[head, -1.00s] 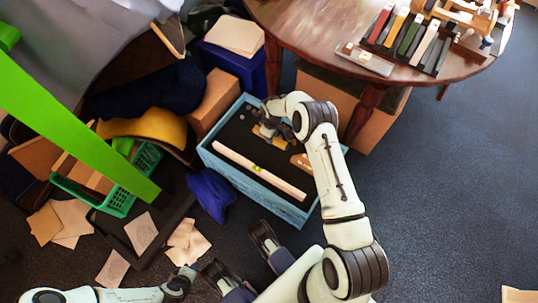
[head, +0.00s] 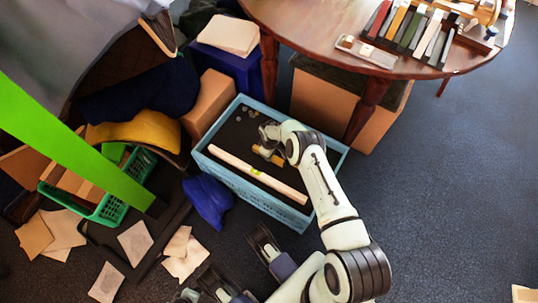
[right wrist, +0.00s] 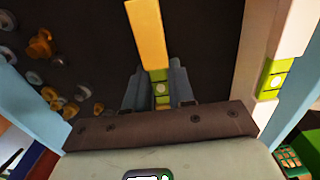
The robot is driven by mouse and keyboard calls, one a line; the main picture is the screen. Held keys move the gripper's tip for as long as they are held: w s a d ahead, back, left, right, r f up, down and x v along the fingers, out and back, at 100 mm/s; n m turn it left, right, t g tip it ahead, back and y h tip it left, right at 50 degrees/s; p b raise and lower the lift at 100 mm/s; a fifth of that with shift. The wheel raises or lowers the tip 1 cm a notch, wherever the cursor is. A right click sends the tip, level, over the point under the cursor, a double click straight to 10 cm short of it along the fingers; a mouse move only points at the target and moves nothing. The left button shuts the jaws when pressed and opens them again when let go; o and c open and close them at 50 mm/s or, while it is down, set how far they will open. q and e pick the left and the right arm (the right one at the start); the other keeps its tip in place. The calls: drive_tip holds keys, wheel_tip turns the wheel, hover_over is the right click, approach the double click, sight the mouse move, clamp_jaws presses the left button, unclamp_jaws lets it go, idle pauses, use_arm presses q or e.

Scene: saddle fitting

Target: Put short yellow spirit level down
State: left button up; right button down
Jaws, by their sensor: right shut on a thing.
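The short yellow spirit level (right wrist: 148,35) is a flat yellow bar with a green vial part. In the right wrist view its near end lies between the fingers of my right gripper (right wrist: 160,92), which is shut on it. In the head view the level (head: 276,158) shows partly under my right gripper (head: 266,137), within the blue crate (head: 262,203), beside a long cream level (head: 258,175). Whether it touches the crate's dark floor I cannot tell.
The long cream level with a green vial also shows in the right wrist view (right wrist: 275,45). Small yellow and grey round pieces (right wrist: 42,45) lie on the crate's dark floor. A round wooden table (head: 300,28), cardboard box (head: 211,100) and green basket (head: 112,208) surround the crate.

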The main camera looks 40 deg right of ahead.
use_arm(q)
drive_tip(key=shift+r, duration=0.1)
use_arm(e)
drive_tip(key=shift+r, duration=0.1)
drive_tip(key=c, duration=1)
unclamp_jaws()
use_arm(q)
drive_tip(key=shift+s+f, duration=0.3)
drive_tip(key=shift+s, duration=0.05)
use_arm(e)
drive_tip(key=shift+o, duration=0.2)
